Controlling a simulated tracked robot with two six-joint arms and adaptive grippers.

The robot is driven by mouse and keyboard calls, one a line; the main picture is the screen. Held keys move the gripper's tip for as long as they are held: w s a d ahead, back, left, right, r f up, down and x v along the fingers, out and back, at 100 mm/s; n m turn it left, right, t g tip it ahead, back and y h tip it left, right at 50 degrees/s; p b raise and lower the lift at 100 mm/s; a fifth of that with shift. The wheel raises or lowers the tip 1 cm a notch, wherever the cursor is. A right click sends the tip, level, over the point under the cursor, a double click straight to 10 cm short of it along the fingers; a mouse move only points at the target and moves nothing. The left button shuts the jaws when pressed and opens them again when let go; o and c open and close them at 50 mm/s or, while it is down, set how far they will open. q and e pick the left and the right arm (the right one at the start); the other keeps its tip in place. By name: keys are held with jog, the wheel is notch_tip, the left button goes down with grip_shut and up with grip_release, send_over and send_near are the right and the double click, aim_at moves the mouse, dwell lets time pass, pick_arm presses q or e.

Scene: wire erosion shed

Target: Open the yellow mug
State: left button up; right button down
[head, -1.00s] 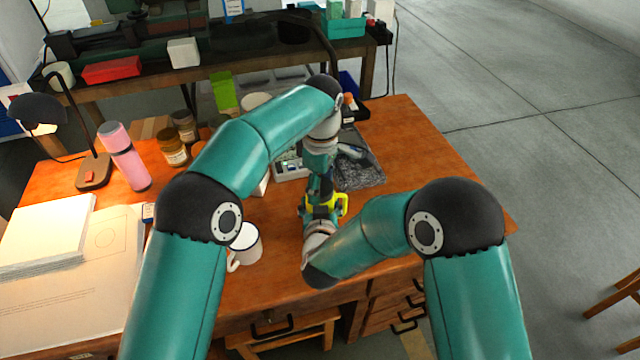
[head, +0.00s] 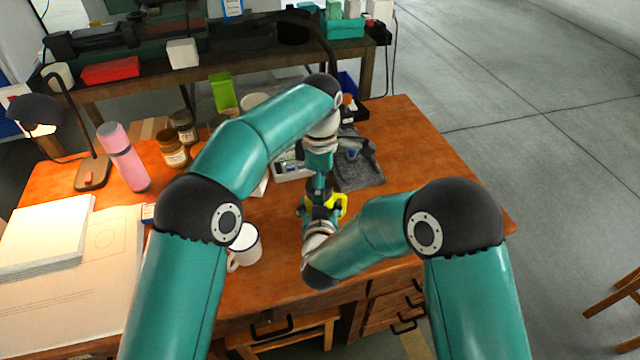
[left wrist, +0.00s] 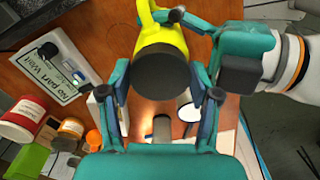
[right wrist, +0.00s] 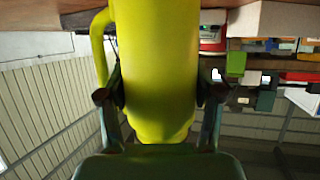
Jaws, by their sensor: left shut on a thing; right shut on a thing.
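The yellow mug (head: 341,202) is held up over the front of the desk, mostly hidden by my grippers in the head view. In the left wrist view its yellow body and handle (left wrist: 160,28) show behind a round dark lid (left wrist: 160,72). My left gripper (head: 319,190) comes from above, its fingers on both sides of the lid, shut on it. My right gripper (head: 320,212) is shut on the mug's body from the front. The right wrist view shows the yellow body (right wrist: 155,70) between its fingers, with the handle at the left.
A white mug (head: 246,246) stands on the desk left of my right gripper. A pink bottle (head: 124,158), lamp (head: 93,172), jars (head: 172,152) and papers (head: 45,232) fill the left. The desk's right side is clear.

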pick_arm(q)
jog(key=shift+r, duration=1)
jog(key=shift+r, duration=2)
pick_arm(e)
jog(key=shift+c, duration=0.6)
grip_release()
